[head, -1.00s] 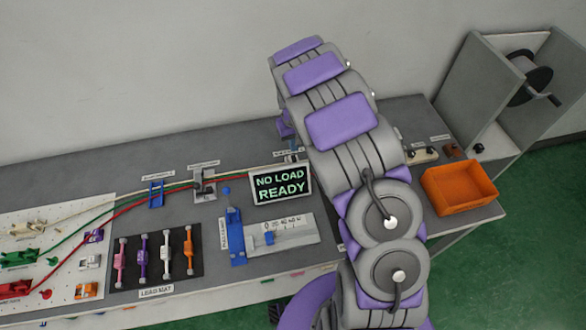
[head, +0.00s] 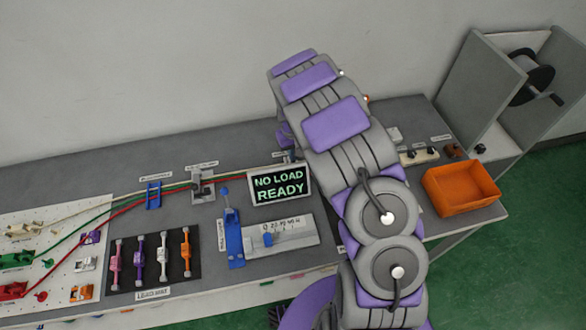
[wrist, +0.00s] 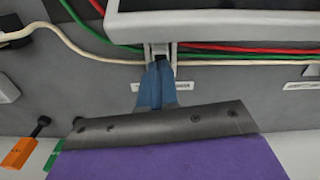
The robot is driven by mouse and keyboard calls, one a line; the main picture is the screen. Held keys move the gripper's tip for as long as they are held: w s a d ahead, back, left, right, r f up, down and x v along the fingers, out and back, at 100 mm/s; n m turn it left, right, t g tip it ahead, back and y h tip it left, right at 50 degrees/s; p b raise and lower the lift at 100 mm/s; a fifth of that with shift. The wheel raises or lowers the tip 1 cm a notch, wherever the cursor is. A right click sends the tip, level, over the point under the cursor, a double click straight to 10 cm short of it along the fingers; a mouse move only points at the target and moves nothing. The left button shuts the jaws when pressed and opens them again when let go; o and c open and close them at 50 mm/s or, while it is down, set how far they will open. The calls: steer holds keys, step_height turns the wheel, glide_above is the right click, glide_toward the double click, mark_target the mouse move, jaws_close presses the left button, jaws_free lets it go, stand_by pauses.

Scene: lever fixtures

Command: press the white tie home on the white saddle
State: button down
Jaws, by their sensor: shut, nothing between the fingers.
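My gripper (wrist: 157,84) is shut and empty, its blue fingers together and pointing at a pale saddle-like fitting (wrist: 160,50) just below the display's edge in the wrist view. The fingertips overlap the front of this fitting; whether they touch it I cannot tell. A white cable (wrist: 95,55) runs to the fitting from the left. The fingers hide much of the fitting, so the white tie cannot be made out apart from the saddle. In the head view my arm covers most of this spot, behind the display's upper right corner.
The display (head: 280,186) reads NO LOAD READY and overhangs close to my fingers. Green (wrist: 215,57) and red (wrist: 250,48) cables run behind the fitting. An orange bin (head: 460,188) stands at the right. A load mat (head: 152,262) and a blue-handled press (head: 231,235) stand left.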

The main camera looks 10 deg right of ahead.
steer(key=shift+a+f, duration=0.1)
steer(key=shift+f, duration=0.45)
steer(key=shift+r, duration=0.1)
steer(key=shift+r+p, duration=0.85)
steer(key=shift+r, duration=1.1)
step_height(320, 180, up, 17)
steer(key=p, duration=0.3)
steer(key=s+d+r+m, duration=0.1)
steer(key=s+r, duration=0.3)
steer(key=s, duration=0.4)
steer(key=s+d+r+m, duration=0.1)
steer(key=s+r, duration=0.4)
steer(key=s, duration=0.4)
steer(key=s+a+g, duration=0.1)
steer(key=s+a, duration=0.1)
steer(key=s, duration=2.2)
steer(key=shift+f+g, duration=0.2)
steer(key=shift+g, duration=0.2)
